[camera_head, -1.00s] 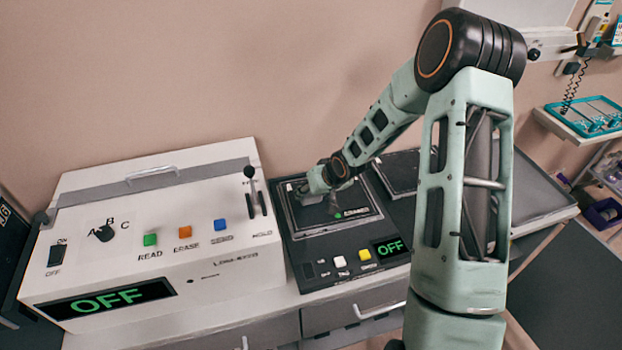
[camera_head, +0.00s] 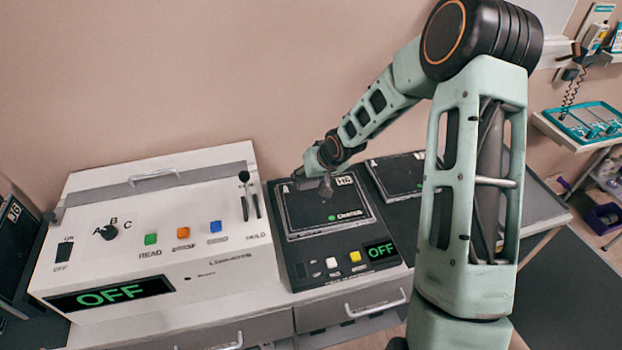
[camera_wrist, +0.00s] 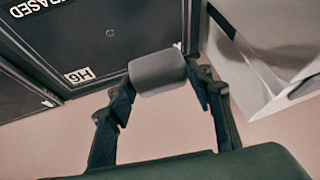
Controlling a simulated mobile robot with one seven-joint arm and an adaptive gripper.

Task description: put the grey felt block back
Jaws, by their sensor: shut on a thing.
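The grey felt block (camera_wrist: 157,71) is a small rounded grey piece between my gripper's fingers in the wrist view. My gripper (camera_head: 325,185) is shut on it. In the head view the gripper is over the upper part of the black erasing plate (camera_head: 305,218), near its "H6" label, and the block is too small and dark to make out clearly. In the wrist view the block overlaps the edge of the plate beside "H6" (camera_wrist: 79,76). Whether it touches anything below cannot be told.
A white console (camera_head: 160,245) with a knob, coloured buttons and a green "OFF" display stands at the left. A second dark plate (camera_head: 398,175) lies to the right, partly behind my arm. A teal tray (camera_head: 585,122) sits on a shelf at far right.

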